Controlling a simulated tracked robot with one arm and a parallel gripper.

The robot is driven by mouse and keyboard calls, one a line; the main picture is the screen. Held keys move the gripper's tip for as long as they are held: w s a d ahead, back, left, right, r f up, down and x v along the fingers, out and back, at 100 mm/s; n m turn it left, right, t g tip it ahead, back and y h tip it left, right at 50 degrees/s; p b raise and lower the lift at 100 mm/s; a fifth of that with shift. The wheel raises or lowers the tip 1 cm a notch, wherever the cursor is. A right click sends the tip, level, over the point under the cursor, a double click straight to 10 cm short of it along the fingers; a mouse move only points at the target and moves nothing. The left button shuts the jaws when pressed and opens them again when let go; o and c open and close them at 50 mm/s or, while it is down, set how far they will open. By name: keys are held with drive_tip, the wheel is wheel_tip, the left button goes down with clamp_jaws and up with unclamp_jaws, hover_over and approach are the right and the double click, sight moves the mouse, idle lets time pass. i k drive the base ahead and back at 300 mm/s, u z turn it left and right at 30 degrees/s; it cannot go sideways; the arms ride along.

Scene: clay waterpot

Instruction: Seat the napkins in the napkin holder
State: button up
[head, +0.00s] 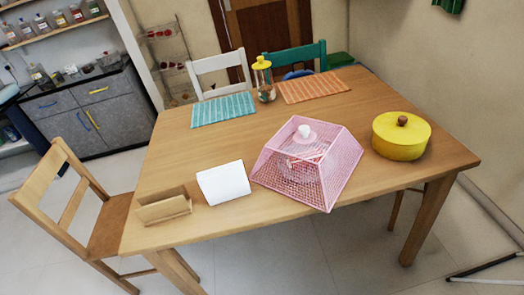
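A white folded stack, which looks like the napkins (223,182), rests on the wooden table near its front edge, left of the middle. A small light-brown wooden holder, which looks like the napkin holder (164,209), stands to its left near the table's front left corner. The two are apart, with a small gap between them. I cannot see anything in the holder's slot. My gripper is not in view.
A pink mesh food cover (307,165) stands right of the napkins, close to them. A yellow lidded pot (401,137) is farther right. A jar (263,80) and two placemats, teal (223,109) and orange (313,86), lie at the back. A wooden chair (75,205) stands at the left.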

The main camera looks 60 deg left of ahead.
sight(171, 202)
drive_tip(key=z, duration=0.15)
drive_tip(key=i, duration=1.55)
drive_tip(key=u, duration=2.7)
drive_tip(key=k, duration=0.95)
drive_tip(key=u, duration=0.1)
drive_tip(key=i, duration=0.5)
